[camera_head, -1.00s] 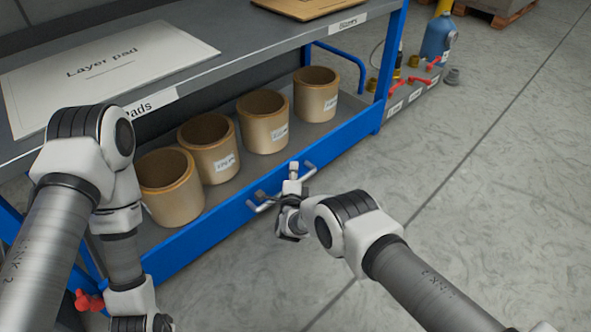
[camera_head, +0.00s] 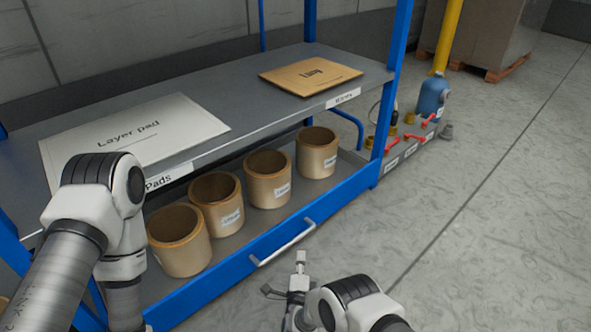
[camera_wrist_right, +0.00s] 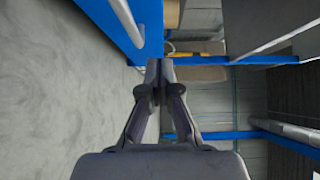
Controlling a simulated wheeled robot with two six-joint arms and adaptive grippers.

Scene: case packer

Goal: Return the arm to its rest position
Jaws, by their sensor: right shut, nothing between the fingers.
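My right gripper (camera_head: 300,257) is low in the middle of the head view, in front of the blue rack. Its fingers are shut with nothing between them, as the right wrist view also shows (camera_wrist_right: 158,68). It appears apart from the pale bar handle (camera_head: 283,243) on the blue front rail (camera_head: 338,198). My right arm comes in from the bottom edge. My left arm is bent at the left of the head view, and its gripper is out of frame.
The lower shelf holds several brown cylindrical tubs (camera_head: 268,179). A layer pad (camera_head: 130,135) and a brown sheet (camera_head: 311,75) lie on the upper shelf (camera_head: 240,105). A blue bottle (camera_head: 432,97) stands beyond. The floor (camera_head: 480,240) at right is clear.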

